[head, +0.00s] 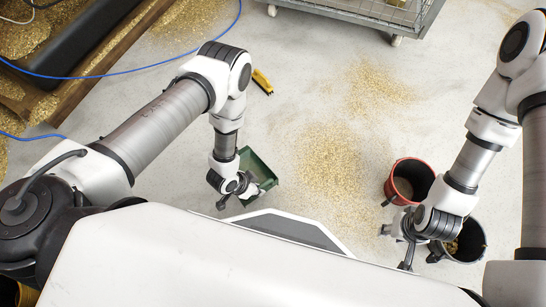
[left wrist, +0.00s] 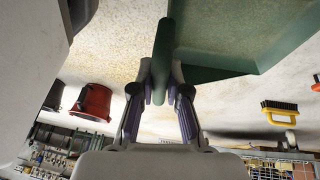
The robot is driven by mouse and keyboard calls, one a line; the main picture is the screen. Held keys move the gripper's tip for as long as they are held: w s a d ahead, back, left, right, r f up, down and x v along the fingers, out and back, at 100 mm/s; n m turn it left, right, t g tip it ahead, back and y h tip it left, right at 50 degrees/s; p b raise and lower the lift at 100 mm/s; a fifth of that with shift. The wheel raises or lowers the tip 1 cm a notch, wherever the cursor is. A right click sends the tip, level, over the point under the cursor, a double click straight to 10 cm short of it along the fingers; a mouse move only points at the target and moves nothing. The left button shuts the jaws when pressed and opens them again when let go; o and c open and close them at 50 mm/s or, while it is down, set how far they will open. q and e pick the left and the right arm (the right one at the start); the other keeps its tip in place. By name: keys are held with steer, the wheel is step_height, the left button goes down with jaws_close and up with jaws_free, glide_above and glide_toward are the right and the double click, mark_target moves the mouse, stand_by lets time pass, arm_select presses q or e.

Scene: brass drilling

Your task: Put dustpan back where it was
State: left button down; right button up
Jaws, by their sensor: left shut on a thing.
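The green dustpan (head: 257,168) is in the head view, just right of my left gripper (head: 235,192), above or at the pale floor; I cannot tell its exact height. In the left wrist view, my left gripper (left wrist: 160,88) is shut on the handle of the dustpan (left wrist: 165,45), whose broad pan spreads to the upper right. My right gripper (head: 404,250) hangs beside the black bucket at the lower right; its fingers are too small and partly hidden to tell whether they are open.
A red bucket (head: 404,178) and a black bucket (head: 466,243) stand at the right. Brass shavings (head: 330,165) lie scattered mid-floor. A yellow brush (head: 262,80) lies beyond my left arm. A wheeled metal cart (head: 350,12) stands at the back. A blue cable (head: 130,68) crosses the upper left.

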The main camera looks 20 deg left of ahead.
arm_select(q)
steer(key=w+d+f+b, duration=0.2)
steer(key=w+b, duration=0.1)
steer(key=w, duration=0.4)
steer(key=w+d+f+b, duration=0.2)
steer(key=w+f+b, duration=0.1)
steer(key=w, duration=0.4)
steer(key=shift+b, duration=0.5)
steer(key=c, duration=1.2)
jaws_free()
steer(key=shift+o, duration=0.2)
steer(key=p+v, duration=0.5)
steer(key=v, duration=0.7)
steer(key=shift+p, duration=0.3)
